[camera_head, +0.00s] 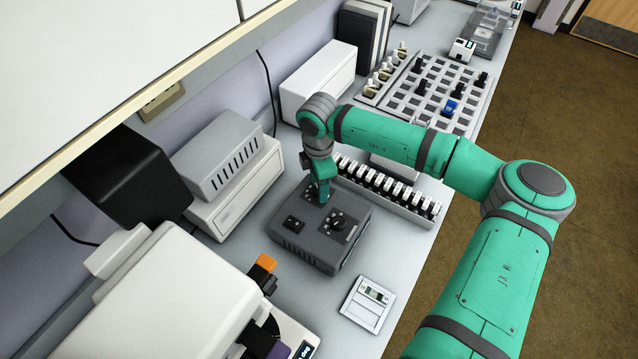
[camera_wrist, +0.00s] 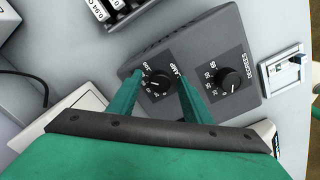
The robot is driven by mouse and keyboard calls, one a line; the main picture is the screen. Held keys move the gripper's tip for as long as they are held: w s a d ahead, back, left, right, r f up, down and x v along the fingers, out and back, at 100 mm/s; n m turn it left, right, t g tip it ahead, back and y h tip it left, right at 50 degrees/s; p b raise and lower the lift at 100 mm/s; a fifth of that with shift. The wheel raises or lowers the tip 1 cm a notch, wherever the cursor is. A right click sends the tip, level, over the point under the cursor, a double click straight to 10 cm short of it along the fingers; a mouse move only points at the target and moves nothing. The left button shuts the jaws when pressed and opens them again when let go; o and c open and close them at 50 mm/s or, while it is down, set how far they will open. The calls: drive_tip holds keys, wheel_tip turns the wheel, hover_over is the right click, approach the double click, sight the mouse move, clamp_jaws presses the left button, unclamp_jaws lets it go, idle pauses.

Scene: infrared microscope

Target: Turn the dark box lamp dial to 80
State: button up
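The dark grey box (camera_head: 318,225) stands on the bench with two black dials on its top. In the wrist view, the lamp dial (camera_wrist: 159,82) sits on a panel labelled LAMP, with a number scale around it. The second dial (camera_wrist: 230,82) is on the panel labelled DEGREES. My gripper (camera_wrist: 155,83) is over the box, its two green fingers apart on either side of the lamp dial. A gap shows between the fingers and the dial. In the head view my gripper (camera_head: 323,197) points down at the box and hides the lamp dial. The dial's exact setting is too small to read.
A rack of several vials (camera_head: 385,187) stands close behind the box. A small white switch unit (camera_head: 368,303) lies in front, near the bench edge. A white microscope (camera_head: 170,300) is at the lower left. A grey vented unit (camera_head: 217,155) stands left of the box.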

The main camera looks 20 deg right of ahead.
wheel_tip(320, 180, up, 11)
idle(0.6)
drive_tip(key=shift+f, duration=0.15)
